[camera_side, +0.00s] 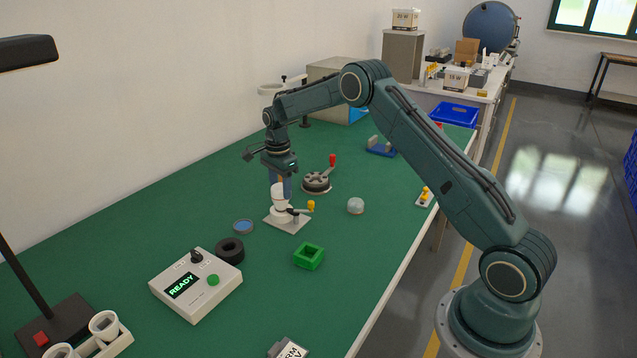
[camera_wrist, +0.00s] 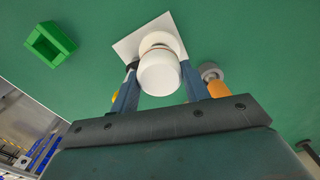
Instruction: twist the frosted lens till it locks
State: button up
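The frosted lens (camera_wrist: 158,73) is a white, blunt cap in the wrist view, with a thin orange line at its far end. It sits on a pale round base on a light square plate (camera_wrist: 128,45). In the side view the lens (camera_side: 278,196) stands on the fixture, above its plate (camera_side: 287,222). My gripper (camera_wrist: 158,80) reaches down from above, with one blue finger on each side of the lens. Both fingertips look flush with its sides, though the contact itself is hard to see. In the side view my gripper (camera_side: 281,183) hides part of the lens top.
A control box (camera_side: 196,286) reads READY.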

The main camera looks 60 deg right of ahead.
aim_at(280, 186)
dwell(0.7)
jog(key=shift+m, duration=1.5)
jog(key=shift+m, duration=0.3)
jog(key=shift+m, duration=0.7)
jog(key=o, duration=1)
jog(key=shift+r, duration=0.15)
notch_tip(280, 186, up, 14)
jog(key=shift+f, duration=0.25)
